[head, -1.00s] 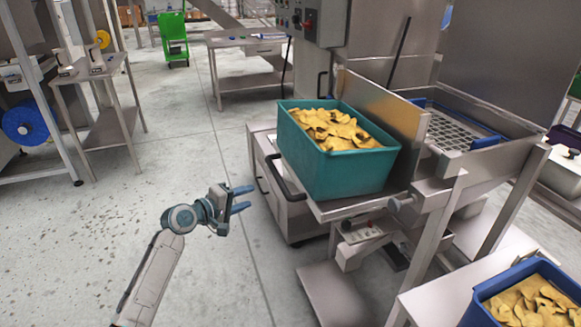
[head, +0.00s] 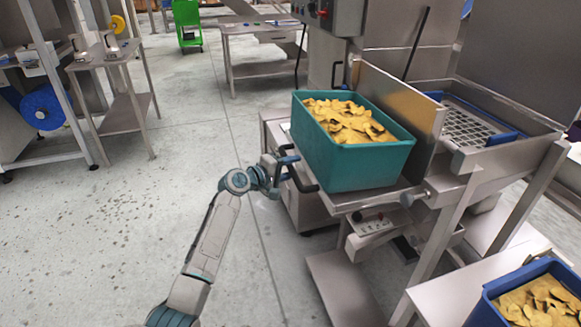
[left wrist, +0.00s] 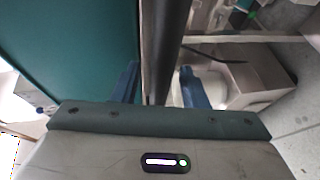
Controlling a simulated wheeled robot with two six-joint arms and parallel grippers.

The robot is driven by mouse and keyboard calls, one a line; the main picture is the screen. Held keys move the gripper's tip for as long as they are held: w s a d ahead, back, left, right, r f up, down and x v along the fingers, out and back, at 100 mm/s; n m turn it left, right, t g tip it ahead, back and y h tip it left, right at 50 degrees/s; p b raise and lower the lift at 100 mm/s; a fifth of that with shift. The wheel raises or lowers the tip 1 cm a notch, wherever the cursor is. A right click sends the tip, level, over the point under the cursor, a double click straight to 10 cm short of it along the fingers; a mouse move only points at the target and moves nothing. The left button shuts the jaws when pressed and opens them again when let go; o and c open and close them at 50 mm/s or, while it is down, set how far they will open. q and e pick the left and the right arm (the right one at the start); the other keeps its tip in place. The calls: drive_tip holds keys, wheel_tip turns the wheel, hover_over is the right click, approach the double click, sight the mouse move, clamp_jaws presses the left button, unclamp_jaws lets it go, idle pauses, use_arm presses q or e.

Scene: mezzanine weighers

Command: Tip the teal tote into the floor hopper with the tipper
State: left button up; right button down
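The teal tote (head: 355,165), full of yellow chip-like pieces, sits upright on the tipper's steel platform (head: 385,197), against an upright plate. The tipper's black handle (head: 299,180) sticks out at the platform's left side. My left gripper (head: 289,168) is at this handle. In the left wrist view its blue fingers (left wrist: 160,88) stand on either side of the dark handle bar (left wrist: 161,45), with small gaps showing. The teal tote wall (left wrist: 65,45) is close on the left there. The hopper (head: 470,125) with a grate and blue edging is right of the plate. My right gripper is out of view.
A small control box (head: 370,224) hangs under the platform. A blue tote (head: 490,310) of similar pieces stands on a bench at lower right. A steel table (head: 260,68) and a green cart (head: 187,25) are farther back.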

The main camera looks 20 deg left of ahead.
use_arm(q)
clamp_jaws()
